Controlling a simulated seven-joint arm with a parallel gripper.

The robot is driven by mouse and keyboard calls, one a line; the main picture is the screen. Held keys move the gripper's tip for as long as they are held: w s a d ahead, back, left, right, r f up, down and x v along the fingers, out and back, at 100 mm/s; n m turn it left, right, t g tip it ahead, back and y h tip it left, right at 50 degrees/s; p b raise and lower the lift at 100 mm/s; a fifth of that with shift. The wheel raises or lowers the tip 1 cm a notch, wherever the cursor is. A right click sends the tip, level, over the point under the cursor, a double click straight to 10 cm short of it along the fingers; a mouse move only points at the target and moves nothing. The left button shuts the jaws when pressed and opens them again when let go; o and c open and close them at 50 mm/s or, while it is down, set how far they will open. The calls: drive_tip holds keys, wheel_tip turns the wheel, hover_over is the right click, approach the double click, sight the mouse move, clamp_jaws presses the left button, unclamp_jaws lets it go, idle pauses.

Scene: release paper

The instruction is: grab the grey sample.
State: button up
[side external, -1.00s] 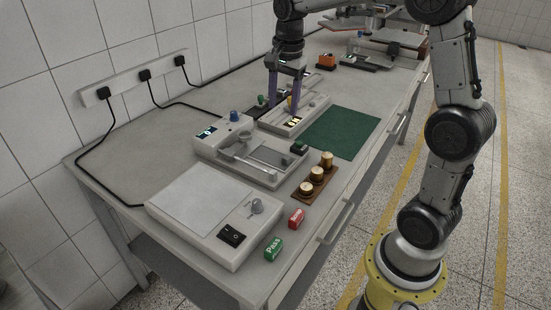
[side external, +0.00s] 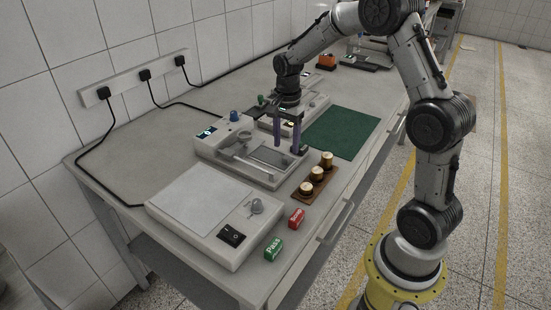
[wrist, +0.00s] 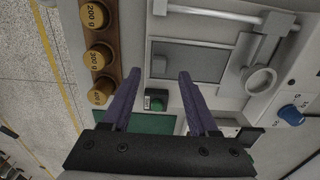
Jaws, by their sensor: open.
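In the side view a grey rectangle (side external: 268,156) shows on that tester, partly hidden by my fingers. My gripper (side external: 287,149) points down over the right part of this tester. In the wrist view my gripper (wrist: 160,73) has its purple fingers spread apart, with nothing held between them. The fingertips are near the piece's lower edge in that view.
A small block with a green top (wrist: 156,100) sits close to the fingers. Brass weights on a wooden rack (side external: 315,176) stand in front of the tester. A green mat (side external: 345,132), a white-topped device (side external: 200,200), and red (side external: 297,218) and green (side external: 274,248) blocks are around.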

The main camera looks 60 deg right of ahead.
sight(286, 157)
wheel_tip(286, 157, down, 4)
drive_tip(key=shift+d+f, duration=0.1)
drive_tip(key=shift+f, duration=0.1)
clamp_jaws()
idle(0.4)
